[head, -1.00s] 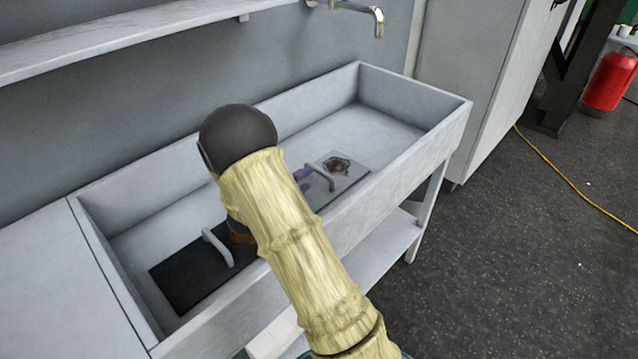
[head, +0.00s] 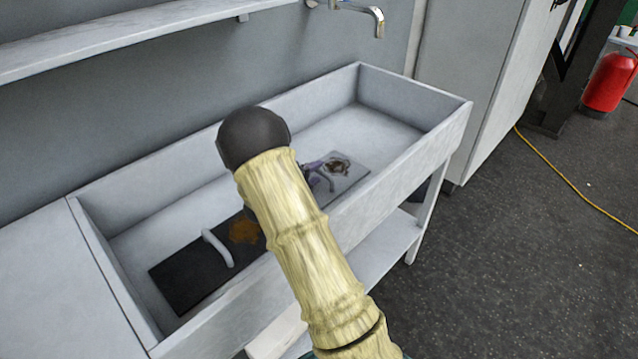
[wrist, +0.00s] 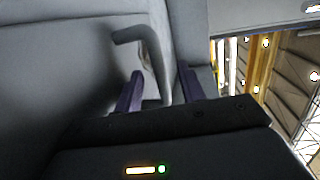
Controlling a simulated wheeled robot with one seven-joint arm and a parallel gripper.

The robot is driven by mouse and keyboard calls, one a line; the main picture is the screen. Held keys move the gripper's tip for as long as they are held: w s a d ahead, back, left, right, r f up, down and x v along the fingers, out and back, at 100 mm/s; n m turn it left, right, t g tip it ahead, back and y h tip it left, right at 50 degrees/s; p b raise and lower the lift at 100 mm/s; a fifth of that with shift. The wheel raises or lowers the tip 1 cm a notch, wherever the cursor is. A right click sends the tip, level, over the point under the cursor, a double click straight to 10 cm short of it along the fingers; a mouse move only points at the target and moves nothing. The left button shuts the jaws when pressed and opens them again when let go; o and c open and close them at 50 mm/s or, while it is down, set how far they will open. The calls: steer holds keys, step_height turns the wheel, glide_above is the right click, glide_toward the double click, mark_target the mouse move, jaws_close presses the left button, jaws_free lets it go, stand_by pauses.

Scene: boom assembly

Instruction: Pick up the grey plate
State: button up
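The grey plate (head: 349,181) lies in the sink, right of a dark plate, with a dark brown mark near its far end. A bent grey handle (head: 327,181) stands up from it; a bent grey handle also shows in the wrist view (wrist: 154,52). My gripper (wrist: 160,88) has two purple fingers, which stand apart. The handle's lower part runs between them in the wrist view; I cannot tell whether either finger touches it. In the head view my arm hides most of the gripper, and only a bit of purple (head: 313,167) shows by the handle.
The dark plate (head: 190,278) with an orange patch and a pale upright handle (head: 218,247) lies at the sink's left. The sink's front wall (head: 400,180) rises close to the grey plate. A tap (head: 375,15) hangs over the back. The sink's right end is clear.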

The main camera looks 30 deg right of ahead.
jaws_close()
stand_by(1.4)
steer(key=shift+r, duration=0.15)
